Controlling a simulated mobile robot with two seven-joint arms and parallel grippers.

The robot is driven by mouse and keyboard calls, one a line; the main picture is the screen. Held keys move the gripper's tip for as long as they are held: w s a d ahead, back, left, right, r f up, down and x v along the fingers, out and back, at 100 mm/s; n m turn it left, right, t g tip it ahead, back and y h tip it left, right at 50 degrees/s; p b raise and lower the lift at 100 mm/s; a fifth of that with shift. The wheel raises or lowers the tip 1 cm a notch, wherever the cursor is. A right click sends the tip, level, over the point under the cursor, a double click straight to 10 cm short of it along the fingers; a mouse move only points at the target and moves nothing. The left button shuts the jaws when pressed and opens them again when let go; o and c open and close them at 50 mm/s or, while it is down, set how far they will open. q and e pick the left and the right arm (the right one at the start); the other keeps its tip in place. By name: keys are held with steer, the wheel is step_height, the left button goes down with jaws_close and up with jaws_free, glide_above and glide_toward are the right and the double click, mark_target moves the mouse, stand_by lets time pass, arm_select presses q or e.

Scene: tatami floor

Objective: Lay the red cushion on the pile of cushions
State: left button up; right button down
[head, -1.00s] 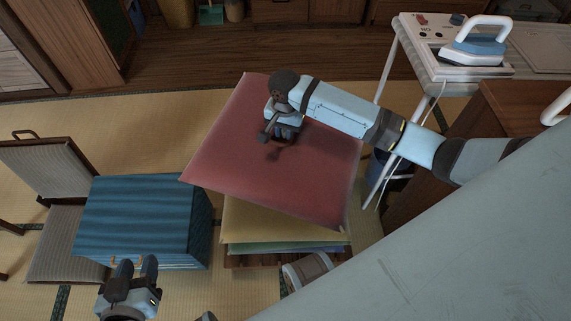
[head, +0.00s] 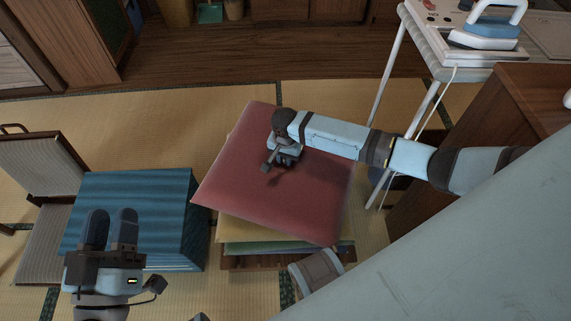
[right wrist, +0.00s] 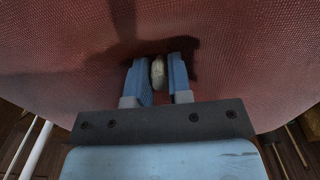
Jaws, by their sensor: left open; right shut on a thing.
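The red cushion (head: 275,180) is over the pile and turned at an angle to it. My right gripper (head: 285,160) is above its middle. In the right wrist view the right fingers (right wrist: 160,82) are shut on a small pale tuft (right wrist: 158,72) of the red cushion (right wrist: 240,50). The pile shows below: a yellow cushion (head: 235,231) on top, then green (head: 240,246) and bluish edges, on a wooden slatted base (head: 245,262). I cannot tell whether the red cushion touches the yellow one. My left gripper (head: 109,215) is open and empty, in front of the blue cloth-covered block.
The blue block (head: 150,200) stands left of the pile, beside a legless chair (head: 45,165). An ironing stand (head: 425,55) with an iron (head: 490,30) is at right. Tatami behind the pile is clear.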

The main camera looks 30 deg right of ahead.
mark_target(285, 164)
step_height(285, 164, down, 3)
steer(key=shift+f+b, duration=0.1)
steer(key=shift+b, duration=0.4)
arm_select(q)
steer(key=shift+w+d+f+g, duration=0.1)
steer(key=shift+f+g, duration=0.2)
steer(key=shift+f, duration=0.55)
steer(key=shift+r, duration=0.2)
arm_select(e)
steer(key=shift+f, duration=0.15)
steer(key=c, duration=1.1)
jaws_free()
arm_select(q)
steer(key=shift+f, duration=0.1)
arm_select(e)
steer(key=shift+o, duration=0.2)
